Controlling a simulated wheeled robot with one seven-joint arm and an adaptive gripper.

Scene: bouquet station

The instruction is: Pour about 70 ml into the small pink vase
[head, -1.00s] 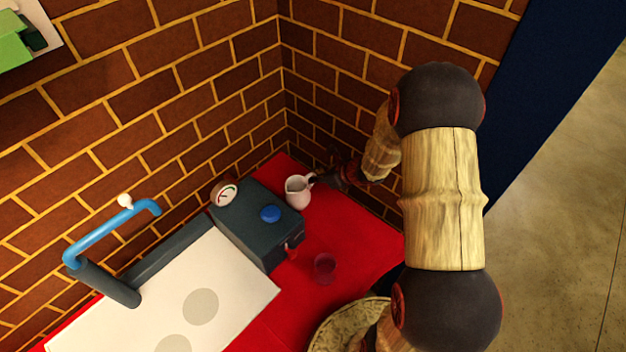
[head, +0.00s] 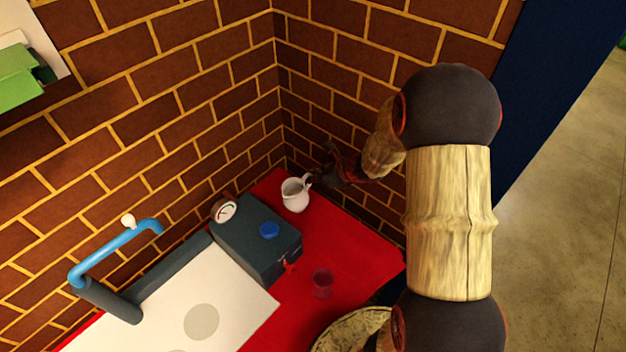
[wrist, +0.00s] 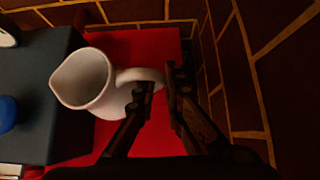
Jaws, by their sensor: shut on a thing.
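I cannot tell whether the jug's base touches the table. A small see-through pinkish vessel (head: 322,284), which looks like the small pink vase, stands on the red table in front of the box. The wrist view does not show it.
A dark box (head: 256,240) with a blue button (head: 269,230) and a round gauge (head: 225,211) stands left of the jug. A blue spout (head: 115,248) rises over a white board (head: 170,315). Brick walls close in behind. Red table (head: 345,245) is clear right of the box.

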